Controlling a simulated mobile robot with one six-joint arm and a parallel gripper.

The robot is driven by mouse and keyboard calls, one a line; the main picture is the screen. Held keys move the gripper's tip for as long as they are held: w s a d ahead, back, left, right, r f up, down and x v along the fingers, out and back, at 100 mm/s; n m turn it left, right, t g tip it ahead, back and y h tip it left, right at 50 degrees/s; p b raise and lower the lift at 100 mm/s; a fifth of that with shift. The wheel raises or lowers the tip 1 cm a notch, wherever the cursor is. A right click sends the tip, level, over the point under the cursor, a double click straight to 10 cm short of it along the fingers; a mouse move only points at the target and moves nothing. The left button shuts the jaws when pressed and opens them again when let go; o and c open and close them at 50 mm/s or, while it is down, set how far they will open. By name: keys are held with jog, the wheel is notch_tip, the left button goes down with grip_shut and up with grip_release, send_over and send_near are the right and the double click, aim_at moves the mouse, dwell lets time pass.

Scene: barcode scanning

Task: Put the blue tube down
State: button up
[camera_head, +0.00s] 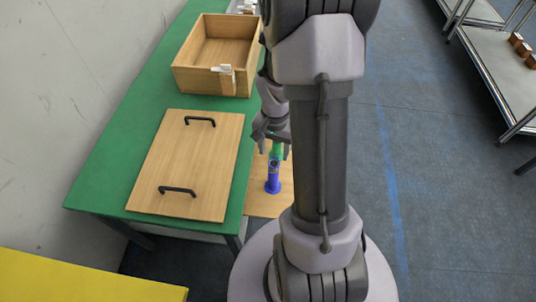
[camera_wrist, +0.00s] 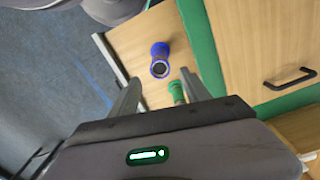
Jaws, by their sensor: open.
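The blue tube (camera_head: 273,180) stands upright on a small wooden surface (camera_head: 263,205) in the head view. In the wrist view the blue tube (camera_wrist: 160,53) shows its dark round opening just beyond my fingertips, with its base on the wood. My gripper (camera_wrist: 159,76) is open, with its two fingers spread and apart from the blue tube. A green tube (camera_wrist: 177,90) shows near the right finger in the wrist view; it is partly hidden. In the head view the green tube (camera_head: 277,150) is behind the blue one, just below my gripper (camera_head: 271,143).
A wooden panel with two black handles (camera_head: 190,165) lies on the green table (camera_head: 115,150). An open wooden box (camera_head: 180,75) stands behind it. A yellow surface (camera_head: 80,280) is at lower left. Metal shelving (camera_head: 495,70) stands at right across open floor.

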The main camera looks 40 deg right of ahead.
jog(key=w+a+r+n+t, duration=0.1)
jog(key=a+r+n+t, duration=0.25)
jog(key=a+r, duration=1.15)
jog(key=s+a+r+n+t+y, duration=0.2)
jog(key=s+a+r+n, duration=0.2)
jog(key=s+a+r, duration=0.4)
notch_tip(320, 180, up, 2)
jog(key=shift+s+a+r, duration=0.15)
jog(key=shift+a, duration=0.4)
